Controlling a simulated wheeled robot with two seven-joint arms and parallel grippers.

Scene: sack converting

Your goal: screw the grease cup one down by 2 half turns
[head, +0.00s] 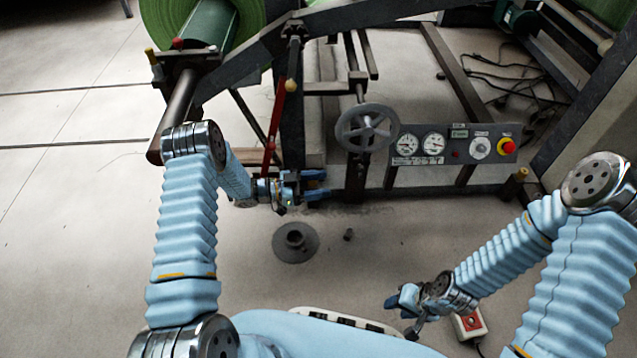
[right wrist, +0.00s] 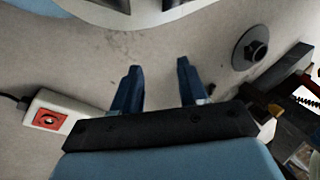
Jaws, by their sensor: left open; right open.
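Small yellow caps that look like grease cups sit on the machine in the head view: one at the upper left (head: 149,54), one at the right end of the lower rail (head: 521,174). I cannot tell which is grease cup one. My left gripper (head: 319,186) is open and empty, beside the dark upright and the foot of the red lever, apart from both caps. My right gripper (head: 395,301) is low in front, near my base; the right wrist view shows its blue fingers (right wrist: 159,82) apart with nothing between them.
A handwheel (head: 367,128) and a gauge panel (head: 455,144) with a red stop button stand behind the left gripper. A round flange (head: 296,242) and a small dark piece (head: 348,235) lie on the floor. A white box with a red switch (head: 470,324) lies by the right gripper.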

